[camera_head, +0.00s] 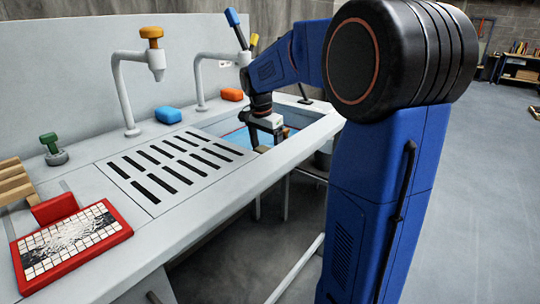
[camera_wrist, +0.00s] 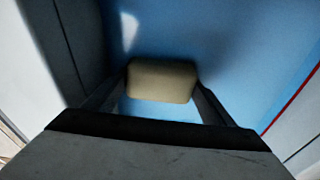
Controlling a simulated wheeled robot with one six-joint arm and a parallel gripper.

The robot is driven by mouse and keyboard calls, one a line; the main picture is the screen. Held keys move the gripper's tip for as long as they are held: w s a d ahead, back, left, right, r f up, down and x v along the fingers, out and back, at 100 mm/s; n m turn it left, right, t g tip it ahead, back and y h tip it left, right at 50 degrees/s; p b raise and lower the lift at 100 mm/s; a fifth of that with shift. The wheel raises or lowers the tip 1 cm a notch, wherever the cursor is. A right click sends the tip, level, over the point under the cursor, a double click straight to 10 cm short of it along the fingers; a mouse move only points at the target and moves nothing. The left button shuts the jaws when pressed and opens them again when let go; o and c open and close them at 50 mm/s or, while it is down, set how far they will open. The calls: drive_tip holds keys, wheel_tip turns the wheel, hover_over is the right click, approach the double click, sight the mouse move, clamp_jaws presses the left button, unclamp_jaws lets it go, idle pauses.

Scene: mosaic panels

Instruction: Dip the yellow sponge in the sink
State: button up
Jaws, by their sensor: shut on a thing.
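My gripper (camera_head: 262,143) reaches down into the sink (camera_head: 215,128), which holds blue water (camera_head: 239,138). In the wrist view, my gripper (camera_wrist: 161,82) is shut on the yellow sponge (camera_wrist: 161,84), a dull yellow block between the two fingers. Blue water (camera_wrist: 235,60) fills the view behind the sponge. I cannot tell whether the sponge touches the water.
Two white taps (camera_head: 122,88) stand along the back. A blue sponge (camera_head: 167,115) and an orange sponge (camera_head: 232,94) lie on the back ledge. A slotted drain board (camera_head: 150,205) lies left of the sink. A red-framed mosaic panel (camera_head: 120,237) lies at the front left.

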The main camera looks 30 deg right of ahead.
wheel_tip(320, 180, up, 16)
idle(2.1)
